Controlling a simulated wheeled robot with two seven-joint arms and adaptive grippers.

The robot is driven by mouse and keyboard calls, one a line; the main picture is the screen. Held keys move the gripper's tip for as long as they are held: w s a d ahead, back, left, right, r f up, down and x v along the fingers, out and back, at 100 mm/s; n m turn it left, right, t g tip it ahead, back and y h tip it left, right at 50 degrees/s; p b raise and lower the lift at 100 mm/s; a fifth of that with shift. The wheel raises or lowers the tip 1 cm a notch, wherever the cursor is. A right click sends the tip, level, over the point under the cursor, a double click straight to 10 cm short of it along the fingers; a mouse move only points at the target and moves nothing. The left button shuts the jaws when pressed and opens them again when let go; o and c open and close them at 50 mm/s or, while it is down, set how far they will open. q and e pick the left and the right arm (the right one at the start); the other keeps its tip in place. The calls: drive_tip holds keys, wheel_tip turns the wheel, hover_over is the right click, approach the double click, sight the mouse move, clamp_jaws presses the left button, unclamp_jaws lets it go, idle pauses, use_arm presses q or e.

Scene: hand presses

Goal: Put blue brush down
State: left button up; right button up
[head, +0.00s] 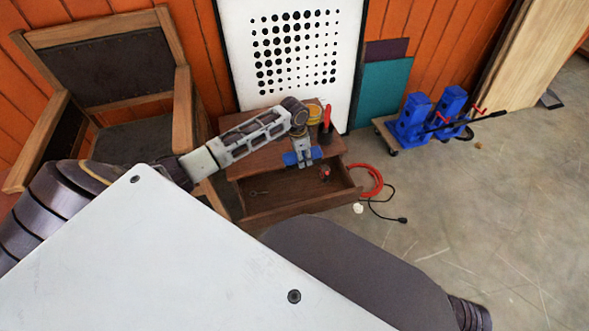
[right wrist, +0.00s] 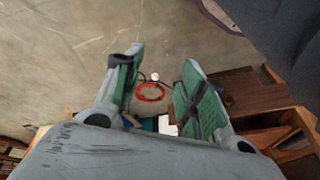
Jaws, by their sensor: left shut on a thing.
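The blue brush (head: 290,158) is in my left gripper (head: 304,163), which is shut on it. In the head view the gripper points down over the front part of the small wooden cabinet (head: 245,163). The brush shows blue on both sides of the fingers, and its middle is hidden by them. I cannot tell whether the brush touches the cabinet top. The drawer (head: 290,206) below is pulled open. My right gripper (right wrist: 162,60) is open and empty in the right wrist view, with the floor and cabinet beyond it.
A dark cup with a red-handled tool (head: 327,127) and a yellow item (head: 315,114) stand on the cabinet's back right. A small red-and-dark object (head: 325,173) is at the drawer. A red hose (head: 368,181) lies on the floor. An armchair (head: 110,85) stands left.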

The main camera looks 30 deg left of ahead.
use_arm(q)
wheel_tip(320, 180, down, 3)
drive_tip(key=shift+f+b, duration=0.15)
drive_tip(key=shift+b, duration=0.45)
wheel_tip(320, 180, down, 10)
drive_tip(key=b, duration=0.3)
drive_tip(key=shift+b, duration=0.4)
use_arm(e)
wheel_tip(320, 180, down, 8)
drive_tip(key=w+a+t+y, duration=0.1)
drive_tip(key=a, duration=0.2)
drive_tip(key=shift+r+t+y, duration=0.2)
drive_tip(key=shift+t+y, duration=0.1)
drive_tip(key=shift+t, duration=0.1)
use_arm(q)
drive_tip(key=shift+f, duration=0.15)
use_arm(e)
drive_tip(key=shift+w, duration=0.15)
use_arm(q)
drive_tip(key=shift+f, duration=0.3)
drive_tip(key=shift+f+b, duration=0.35)
drive_tip(key=shift+b, duration=0.05)
drive_tip(key=shift+f+b, duration=0.4)
drive_tip(key=shift+f, duration=1.1)
use_arm(e)
drive_tip(key=shift+m+t+y, duration=0.3)
drive_tip(key=shift+m+t, duration=0.1)
drive_tip(key=f, duration=0.4)
drive_tip(key=shift+a, duration=0.35)
